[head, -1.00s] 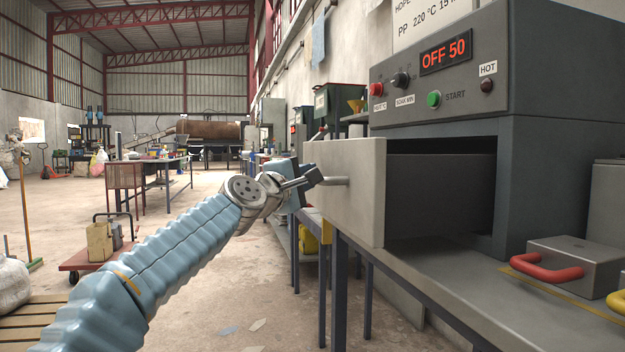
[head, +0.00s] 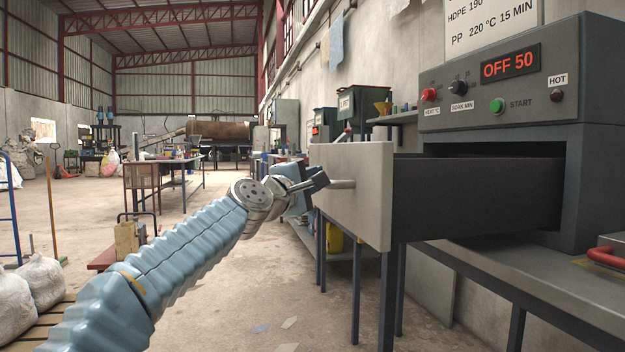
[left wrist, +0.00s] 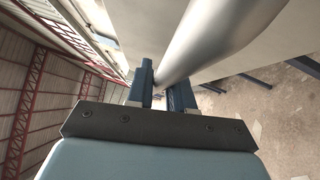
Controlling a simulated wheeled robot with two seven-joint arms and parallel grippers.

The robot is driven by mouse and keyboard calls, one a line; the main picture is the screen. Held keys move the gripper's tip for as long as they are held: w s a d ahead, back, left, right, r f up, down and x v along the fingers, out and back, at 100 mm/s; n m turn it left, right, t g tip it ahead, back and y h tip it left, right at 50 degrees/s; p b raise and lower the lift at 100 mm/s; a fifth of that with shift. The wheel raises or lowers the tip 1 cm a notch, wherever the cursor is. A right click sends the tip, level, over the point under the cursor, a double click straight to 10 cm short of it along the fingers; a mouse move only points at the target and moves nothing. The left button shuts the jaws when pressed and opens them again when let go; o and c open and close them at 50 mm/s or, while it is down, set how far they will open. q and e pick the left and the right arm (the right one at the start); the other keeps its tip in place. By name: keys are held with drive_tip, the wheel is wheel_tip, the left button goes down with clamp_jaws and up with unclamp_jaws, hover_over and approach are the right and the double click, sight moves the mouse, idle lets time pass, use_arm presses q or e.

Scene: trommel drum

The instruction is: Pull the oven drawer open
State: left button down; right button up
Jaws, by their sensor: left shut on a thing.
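The oven (head: 500,110) stands at the right on a grey bench, with a display reading OFF 50. Its drawer has a light grey front (head: 365,195) and dark sides (head: 475,195), and is pulled well out of the oven's opening. A metal bar handle (head: 341,184) sticks out from the drawer front. My left gripper (head: 318,183) is shut on this handle. In the left wrist view the handle (left wrist: 215,35) passes large between the two fingers (left wrist: 163,90). The drawer's inside is hidden. My right gripper is not in view.
The grey bench top (head: 540,285) runs under the oven. A grey block with a red handle (head: 608,257) sits on it at the right edge. Open floor (head: 230,300) lies to the left, with white sacks (head: 40,285) at the far left.

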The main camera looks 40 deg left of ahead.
use_arm(q)
drive_tip(key=shift+f, duration=0.1)
drive_tip(key=c, duration=1.1)
unclamp_jaws()
drive_tip(key=shift+s+d, duration=0.1)
drive_tip(key=shift+s, duration=0.3)
drive_tip(key=s+d+f+b, duration=0.1)
drive_tip(key=s, duration=1.1)
drive_tip(key=shift+s+f, duration=0.4)
